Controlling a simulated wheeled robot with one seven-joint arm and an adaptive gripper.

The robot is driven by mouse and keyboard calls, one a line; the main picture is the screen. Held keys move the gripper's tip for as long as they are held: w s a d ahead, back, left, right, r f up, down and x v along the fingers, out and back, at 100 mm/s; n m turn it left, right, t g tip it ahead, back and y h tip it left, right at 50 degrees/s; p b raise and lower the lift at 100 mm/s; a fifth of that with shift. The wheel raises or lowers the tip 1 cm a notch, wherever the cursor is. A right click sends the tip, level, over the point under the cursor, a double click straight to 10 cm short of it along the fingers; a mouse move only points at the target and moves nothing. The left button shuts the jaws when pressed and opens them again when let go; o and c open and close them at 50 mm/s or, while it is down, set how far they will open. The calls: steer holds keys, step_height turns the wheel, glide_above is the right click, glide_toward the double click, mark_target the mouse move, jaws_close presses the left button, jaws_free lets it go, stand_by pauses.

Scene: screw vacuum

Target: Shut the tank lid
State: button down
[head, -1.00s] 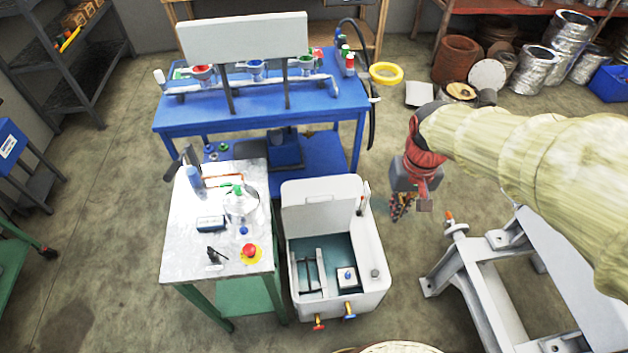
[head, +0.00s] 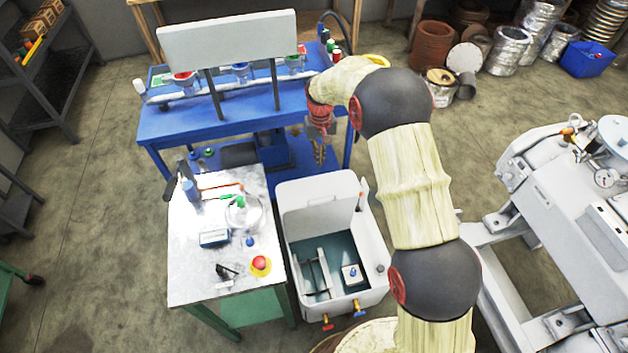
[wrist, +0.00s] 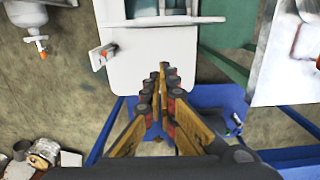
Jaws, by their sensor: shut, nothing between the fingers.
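The white tank (head: 372,245) stands on the floor beside the metal-topped table. Its flat white lid (head: 318,208) is raised, standing tilted up at the tank's back edge, and the teal inside is open to view. My gripper (head: 320,160) is behind and above the lid, by the front of the blue bench. In the wrist view, my shut, empty fingers (wrist: 163,70) point toward a white panel (wrist: 135,75), which looks like the back of the lid. I cannot tell whether they touch it; in the head view they appear apart from it.
The metal-topped table (head: 190,260) with a glass vessel and red button stands left of the tank. The blue bench (head: 185,120) is behind. A grey machine frame (head: 500,245) stands right. A small orange-tipped fitting (wrist: 103,55) sits near the lid.

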steer(key=s+f+b, duration=0.3)
steer(key=f, duration=0.7)
steer(key=shift+s+d+f, duration=0.3)
steer(key=shift+s+d, duration=0.1)
steer(key=shift+b, duration=0.3)
